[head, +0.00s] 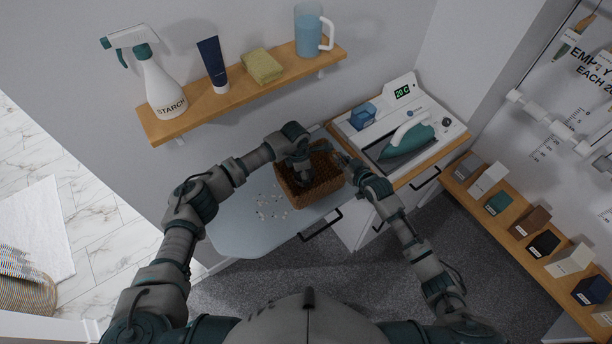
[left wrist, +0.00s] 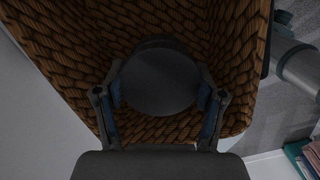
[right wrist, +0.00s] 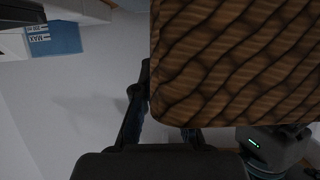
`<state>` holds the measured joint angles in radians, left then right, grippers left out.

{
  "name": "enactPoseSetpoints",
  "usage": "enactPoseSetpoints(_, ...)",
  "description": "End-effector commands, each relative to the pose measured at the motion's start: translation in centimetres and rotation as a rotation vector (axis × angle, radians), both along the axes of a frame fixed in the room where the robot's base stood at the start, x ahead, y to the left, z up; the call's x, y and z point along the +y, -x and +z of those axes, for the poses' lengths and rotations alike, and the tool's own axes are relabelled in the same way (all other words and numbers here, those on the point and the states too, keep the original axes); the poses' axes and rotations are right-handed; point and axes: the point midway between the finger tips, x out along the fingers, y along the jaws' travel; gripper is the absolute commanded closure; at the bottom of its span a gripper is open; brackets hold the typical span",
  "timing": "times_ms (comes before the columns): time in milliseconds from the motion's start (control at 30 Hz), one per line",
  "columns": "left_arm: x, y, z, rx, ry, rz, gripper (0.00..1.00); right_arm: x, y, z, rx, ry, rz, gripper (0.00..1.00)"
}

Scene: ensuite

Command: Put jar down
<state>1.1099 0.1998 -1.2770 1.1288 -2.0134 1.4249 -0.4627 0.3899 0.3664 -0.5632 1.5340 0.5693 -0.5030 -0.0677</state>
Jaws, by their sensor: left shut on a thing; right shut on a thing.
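A dark round-topped jar (left wrist: 160,80) sits between the two fingers of my left gripper (left wrist: 160,98) in the left wrist view. My left gripper (head: 303,172) is shut on it, reaching down inside a brown woven basket (head: 298,196). Woven walls surround the jar (left wrist: 60,45). Whether its base touches the basket floor is hidden. My right gripper (head: 349,168) is shut on the basket at its right side. In the right wrist view the basket wall (right wrist: 235,65) fills the upper right, and the fingertips are partly hidden behind it.
The basket stands on a pale blue board (head: 240,232) with small white bits (head: 268,207) scattered left of it. A teal iron (head: 406,140) and a blue box (head: 363,116) are on the cabinet at right. A wall shelf (head: 240,97) holds a spray bottle, tube, sponge and jug.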

Motion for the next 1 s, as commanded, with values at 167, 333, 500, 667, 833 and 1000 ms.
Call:
enactPoseSetpoints(167,0.0,0.0,-1.5,0.001,0.001,0.001,0.82,-0.1,0.0,-0.1,0.000,0.005,0.000,1.00)
enactPoseSetpoints(333,0.0,0.0,-4.0,0.002,0.001,0.001,0.82,-0.1,0.0,-0.1,0.000,0.005,0.000,1.00)
enactPoseSetpoints(500,0.0,-0.1,-4.3,-0.002,0.001,0.000,0.82,-0.1,0.0,-0.1,0.000,0.005,0.001,1.00)
enactPoseSetpoints(667,0.0,-0.1,-4.4,-0.001,0.002,0.000,0.82,0.0,0.0,-0.1,0.001,0.004,0.000,1.00)
enactPoseSetpoints(833,0.0,-0.1,-4.4,-0.001,0.001,0.001,0.06,0.0,0.0,-0.1,0.001,0.004,0.001,1.00)
enactPoseSetpoints(1000,0.0,-0.1,-4.4,-0.001,0.001,0.001,0.06,0.0,0.0,-0.1,0.001,0.004,0.001,1.00)
